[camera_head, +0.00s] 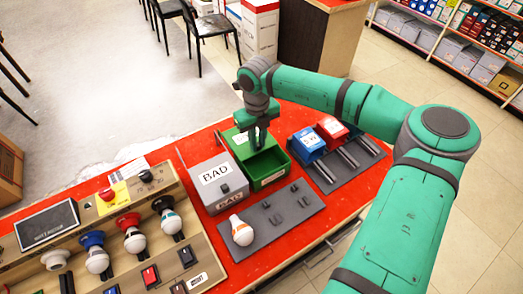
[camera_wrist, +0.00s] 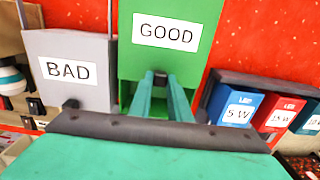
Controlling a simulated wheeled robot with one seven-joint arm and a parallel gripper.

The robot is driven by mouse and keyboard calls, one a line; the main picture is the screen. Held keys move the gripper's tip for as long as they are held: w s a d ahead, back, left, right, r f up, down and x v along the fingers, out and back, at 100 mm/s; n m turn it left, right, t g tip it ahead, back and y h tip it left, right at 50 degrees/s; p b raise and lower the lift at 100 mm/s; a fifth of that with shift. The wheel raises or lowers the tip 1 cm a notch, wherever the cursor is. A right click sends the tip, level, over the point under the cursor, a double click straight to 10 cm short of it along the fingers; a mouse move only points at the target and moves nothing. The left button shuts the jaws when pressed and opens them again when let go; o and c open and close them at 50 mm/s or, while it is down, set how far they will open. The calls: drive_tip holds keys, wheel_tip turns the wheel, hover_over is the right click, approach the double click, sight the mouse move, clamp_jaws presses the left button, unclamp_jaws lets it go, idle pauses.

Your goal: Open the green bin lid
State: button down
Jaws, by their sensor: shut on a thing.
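The green bin (camera_head: 270,181) stands on the red table beside the grey bin. Its lid (camera_head: 236,137) appears raised at the back, and part of the bin's inside shows in front of it. In the wrist view the green lid (camera_wrist: 205,20) faces me with a white "GOOD" label. My gripper (camera_head: 260,141) reaches down over the bin from behind. Its fingers (camera_wrist: 161,80) are shut at the lid's lower edge, below the label.
The grey "BAD" bin (camera_head: 217,180) stands close on the left with its lid down. Blue (camera_head: 308,144) and red (camera_head: 331,131) boxes stand close on the right. A bulb (camera_head: 241,231) lies on a grey plate in front. A rack with several bulbs (camera_head: 97,260) is at left.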

drive_tip(key=shift+w+a, duration=0.25)
drive_tip(key=shift+a, duration=0.05)
drive_tip(key=c, duration=1.6)
unclamp_jaws()
drive_tip(key=shift+c, duration=0.2)
drive_tip(key=shift+d, duration=0.1)
wheel_tip(320, 180, up, 11)
drive_tip(key=shift+f, duration=0.15)
